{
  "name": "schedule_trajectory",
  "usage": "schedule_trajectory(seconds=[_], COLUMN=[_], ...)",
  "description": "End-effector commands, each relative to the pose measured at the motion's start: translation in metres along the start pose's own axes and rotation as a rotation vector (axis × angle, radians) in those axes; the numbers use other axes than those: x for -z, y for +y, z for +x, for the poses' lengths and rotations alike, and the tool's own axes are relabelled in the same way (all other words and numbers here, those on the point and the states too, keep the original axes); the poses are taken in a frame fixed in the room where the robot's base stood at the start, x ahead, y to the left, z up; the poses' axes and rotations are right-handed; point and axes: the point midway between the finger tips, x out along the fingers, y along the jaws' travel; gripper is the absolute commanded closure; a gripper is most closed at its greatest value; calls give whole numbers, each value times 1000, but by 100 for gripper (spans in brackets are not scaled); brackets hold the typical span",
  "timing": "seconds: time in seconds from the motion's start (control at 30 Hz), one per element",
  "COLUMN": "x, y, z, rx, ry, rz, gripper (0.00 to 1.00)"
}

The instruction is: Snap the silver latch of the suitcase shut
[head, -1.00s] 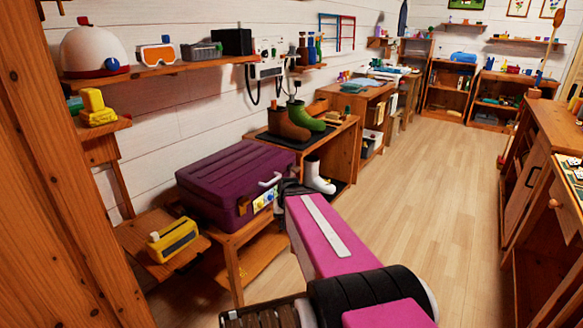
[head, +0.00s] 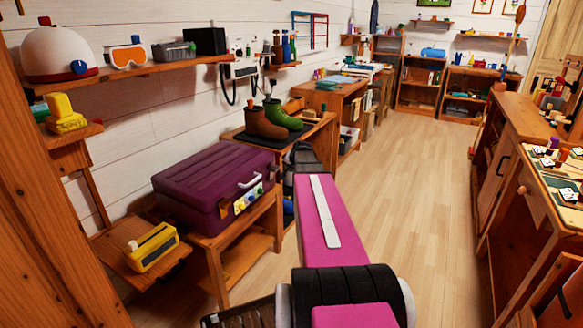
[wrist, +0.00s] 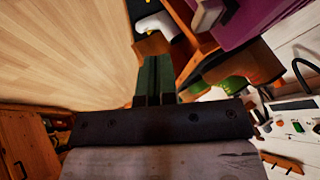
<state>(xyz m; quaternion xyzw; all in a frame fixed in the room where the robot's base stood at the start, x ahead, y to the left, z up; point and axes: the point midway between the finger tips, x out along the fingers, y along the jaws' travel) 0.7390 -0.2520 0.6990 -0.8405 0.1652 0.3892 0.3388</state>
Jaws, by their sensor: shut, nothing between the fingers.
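The purple suitcase (head: 195,185) lies closed on a low wooden stand in the head view, with a pale handle (head: 250,182) on its front. I cannot make out the silver latch clearly. My gripper (head: 299,156) is to the right of the suitcase, apart from it, and partly hidden by my pink arm. In the wrist view the gripper's fingers (wrist: 156,72) are together with nothing between them. A purple edge of the suitcase (wrist: 252,18) shows there at the top right.
Brown and green boots (head: 264,122) stand on a wooden bench beyond the suitcase. A yellow box (head: 152,247) sits on a low shelf at left. The wooden floor (head: 400,190) is open to the right.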

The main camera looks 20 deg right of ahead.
Motion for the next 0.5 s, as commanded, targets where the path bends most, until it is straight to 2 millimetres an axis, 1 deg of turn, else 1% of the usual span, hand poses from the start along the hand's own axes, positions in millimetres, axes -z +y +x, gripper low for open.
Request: schedule_trajectory(seconds=[0.03, 0.37, 0.4, 0.5], x=[2, 1, 2, 2], y=[-1, -1, -9, -25], z=[12, 74, 74, 79], rx=[0, 0, 1, 1], ry=[-2, -2, -1, -1], rz=[-1, -1, -3, -3], gripper=[100, 100, 100, 100])
